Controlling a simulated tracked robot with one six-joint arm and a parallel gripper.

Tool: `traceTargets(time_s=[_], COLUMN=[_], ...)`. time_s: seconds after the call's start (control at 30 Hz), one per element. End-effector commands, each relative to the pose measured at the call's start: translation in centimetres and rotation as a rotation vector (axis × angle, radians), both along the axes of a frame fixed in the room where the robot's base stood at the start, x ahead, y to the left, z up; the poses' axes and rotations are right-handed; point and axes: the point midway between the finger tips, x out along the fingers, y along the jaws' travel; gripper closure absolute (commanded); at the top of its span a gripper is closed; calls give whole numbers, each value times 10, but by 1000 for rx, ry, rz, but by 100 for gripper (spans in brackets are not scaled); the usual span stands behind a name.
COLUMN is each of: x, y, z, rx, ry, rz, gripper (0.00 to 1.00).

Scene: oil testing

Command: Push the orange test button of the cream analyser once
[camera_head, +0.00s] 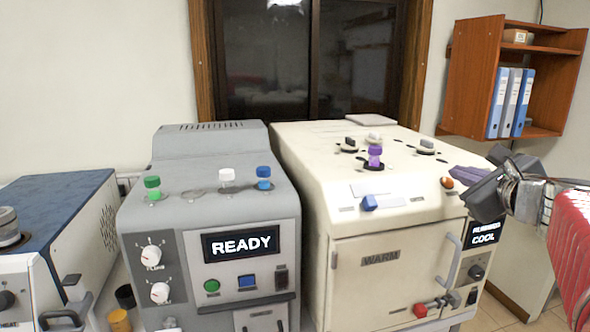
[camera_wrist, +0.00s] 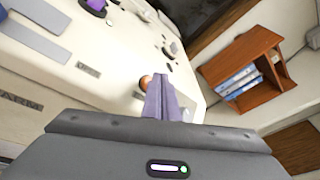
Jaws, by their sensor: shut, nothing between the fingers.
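The cream analyser (camera_head: 324,197) stands right of centre in the head view, and its pale top fills much of the wrist view (camera_wrist: 105,60). Its orange test button (camera_head: 447,182) is a small knob at the top right front edge. In the wrist view the button (camera_wrist: 145,82) shows just left of my fingers, partly hidden by them. My gripper (camera_head: 459,170) has its purple fingers shut and empty, with the tips close to the button. The fingers (camera_wrist: 162,97) are pressed together in the wrist view. I cannot tell whether they touch the button. The analyser's small display (camera_head: 484,238) reads COOL.
A grey machine (camera_head: 190,215) reading READY stands left. A wooden shelf (camera_head: 474,75) hangs at right.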

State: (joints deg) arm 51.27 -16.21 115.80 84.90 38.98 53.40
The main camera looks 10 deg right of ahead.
Motion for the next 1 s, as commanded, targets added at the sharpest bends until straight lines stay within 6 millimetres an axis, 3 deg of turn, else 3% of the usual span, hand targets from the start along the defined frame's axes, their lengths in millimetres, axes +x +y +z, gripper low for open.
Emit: traceTargets(time_s=[0.8,1.0], x=[-27,-29], y=[-1,-1], z=[39,42], rx=[-1,0], ry=[-2,-1], rz=[-1,-1], gripper=[100,100])
